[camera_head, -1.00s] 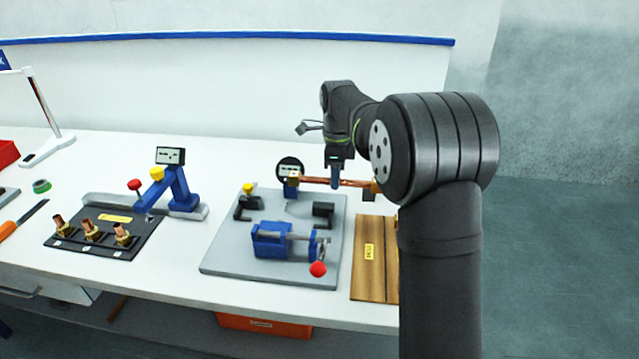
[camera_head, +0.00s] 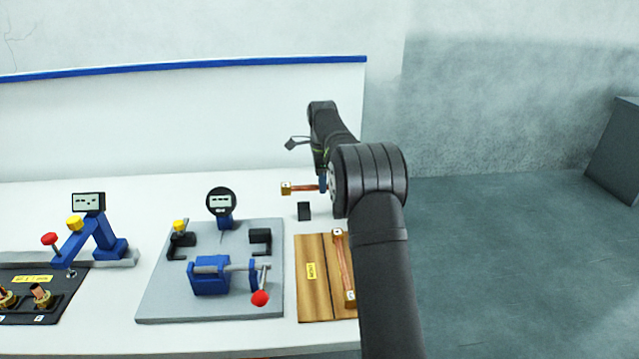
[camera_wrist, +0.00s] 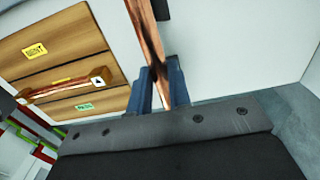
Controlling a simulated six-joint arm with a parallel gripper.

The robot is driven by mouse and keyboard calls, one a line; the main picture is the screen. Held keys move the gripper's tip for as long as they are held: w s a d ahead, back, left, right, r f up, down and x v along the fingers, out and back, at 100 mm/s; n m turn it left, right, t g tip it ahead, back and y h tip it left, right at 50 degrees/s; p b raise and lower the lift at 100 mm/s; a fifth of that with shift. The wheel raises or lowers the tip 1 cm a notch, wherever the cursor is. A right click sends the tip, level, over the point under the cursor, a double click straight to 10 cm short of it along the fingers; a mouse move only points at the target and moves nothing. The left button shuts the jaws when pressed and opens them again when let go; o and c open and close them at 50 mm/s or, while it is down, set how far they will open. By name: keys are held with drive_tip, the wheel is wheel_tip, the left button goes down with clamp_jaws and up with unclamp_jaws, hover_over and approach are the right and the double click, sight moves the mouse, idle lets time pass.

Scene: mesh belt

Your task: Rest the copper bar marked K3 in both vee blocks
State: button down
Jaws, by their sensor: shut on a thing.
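My gripper (camera_head: 323,184) is shut on a copper bar (camera_head: 304,188) with a square brass end. It holds the bar level above the table, behind the wooden board; my arm hides its right part. In the wrist view the bar (camera_wrist: 152,40) runs between the two blue fingers (camera_wrist: 160,80). No K3 mark is readable on it. Two black blocks, apparently the vee blocks, stand apart on the grey plate: a left one (camera_head: 181,243) and a right one (camera_head: 260,239). Both look empty. The held bar is right of and behind them.
A dial gauge (camera_head: 221,202) stands at the plate's back, and a blue clamp (camera_head: 210,275) with a red knob at its front. A second copper bar (camera_head: 341,262) lies on the wooden board (camera_head: 314,293). A small black block (camera_head: 304,211) stands on the table behind the board.

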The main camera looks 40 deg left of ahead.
drive_tip(key=shift+f, duration=3)
drive_tip(key=shift+f, duration=0.45)
drive_tip(key=c, duration=1.3)
unclamp_jaws()
drive_tip(key=shift+o, duration=0.2)
drive_tip(key=shift+f, duration=0.1)
wheel_tip(320, 180, up, 18)
drive_tip(key=shift+f, duration=0.2)
